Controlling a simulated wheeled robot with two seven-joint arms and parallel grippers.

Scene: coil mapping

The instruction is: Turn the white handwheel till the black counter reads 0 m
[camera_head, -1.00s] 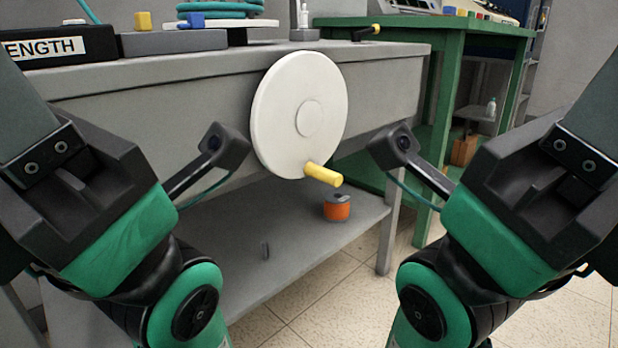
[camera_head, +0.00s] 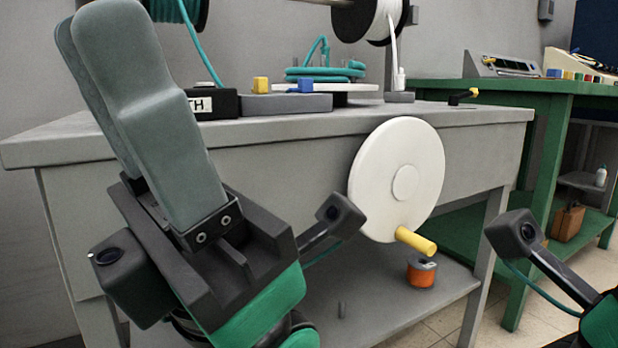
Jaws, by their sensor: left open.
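The white handwheel (camera_head: 378,165) is on the front of the grey bench, with its yellow handle (camera_head: 416,241) at the lower right of the disc. Nothing touches the wheel or the handle. The black counter box (camera_head: 228,100) stands on the bench top, largely hidden behind my left gripper; only the end of its label shows, and no reading can be seen. My left gripper (camera_head: 95,28) is open and empty, its grey fingers pointing up, left of the handwheel and in front of the bench. My right wrist shows at the lower right edge; its fingers are out of view.
The grey bench (camera_head: 270,150) carries a teal coil (camera_head: 325,73) on a white disc and a grey block with yellow and blue pieces. A white spool (camera_head: 380,15) hangs above. An orange-and-grey object (camera_head: 421,273) sits on the lower shelf. A green table (camera_head: 545,120) stands at right.

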